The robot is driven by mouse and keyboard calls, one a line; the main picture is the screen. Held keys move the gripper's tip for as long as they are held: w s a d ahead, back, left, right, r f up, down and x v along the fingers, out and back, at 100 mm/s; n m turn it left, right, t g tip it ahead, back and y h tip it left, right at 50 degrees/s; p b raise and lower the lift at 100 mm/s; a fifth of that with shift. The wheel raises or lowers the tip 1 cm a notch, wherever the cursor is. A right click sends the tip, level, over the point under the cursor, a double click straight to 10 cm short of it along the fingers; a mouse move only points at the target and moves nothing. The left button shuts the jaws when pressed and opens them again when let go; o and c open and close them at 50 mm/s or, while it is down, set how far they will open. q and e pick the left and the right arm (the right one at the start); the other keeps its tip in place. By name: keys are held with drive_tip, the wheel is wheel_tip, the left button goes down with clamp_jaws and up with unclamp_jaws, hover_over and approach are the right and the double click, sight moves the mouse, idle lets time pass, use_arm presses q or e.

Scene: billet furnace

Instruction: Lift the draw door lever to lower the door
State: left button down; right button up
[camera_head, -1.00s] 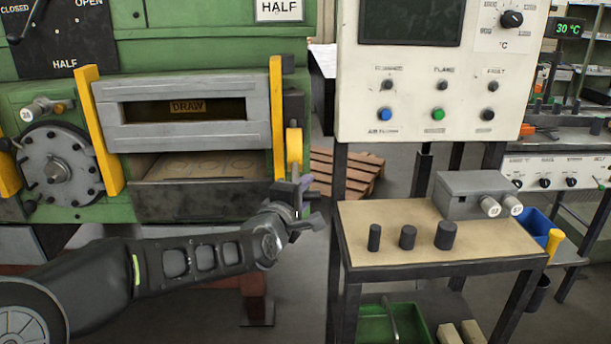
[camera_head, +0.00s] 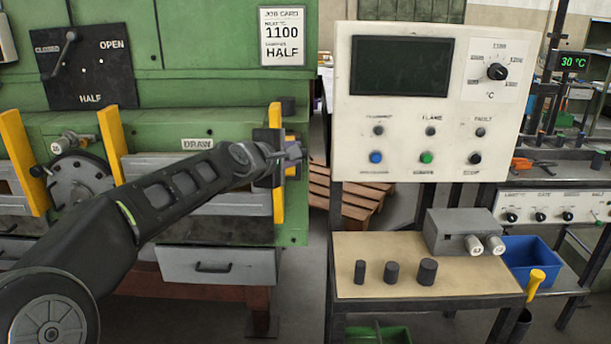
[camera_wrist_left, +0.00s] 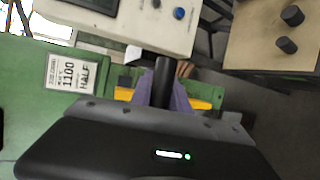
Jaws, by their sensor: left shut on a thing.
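My left gripper (camera_head: 291,154) is raised beside the right yellow guide of the draw door and is shut. In the left wrist view, its purple fingers close around the dark lever handle (camera_wrist_left: 163,82). In the head view the gripper and wrist hide most of the lever. The grey draw door (camera_head: 232,204) sits below the DRAW label (camera_head: 197,144), between the yellow guides (camera_head: 277,205). My left forearm crosses in front of the door, hiding much of it and the opening. My right gripper is not in view.
A white control panel (camera_head: 400,170) stands right of the gripper. Below it, a bench (camera_head: 350,285) holds several dark cylinders and a grey box (camera_head: 460,232). A grey drawer (camera_head: 260,266) is under the door. A wooden pallet (camera_head: 345,205) lies behind.

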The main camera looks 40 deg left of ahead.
use_arm(q)
drive_tip(key=r, duration=0.1)
drive_tip(key=a+r+p, duration=0.1)
drive_tip(key=w+r, duration=0.1)
drive_tip(key=shift+w+a, duration=0.1)
drive_tip(key=shift+a, duration=0.15)
drive_tip(key=c, duration=1.3)
unclamp_jaws()
drive_tip(key=shift+a+f, duration=0.1)
drive_tip(key=shift+o, duration=0.2)
drive_tip(key=v, duration=0.8)
drive_tip(key=shift+w, duration=0.15)
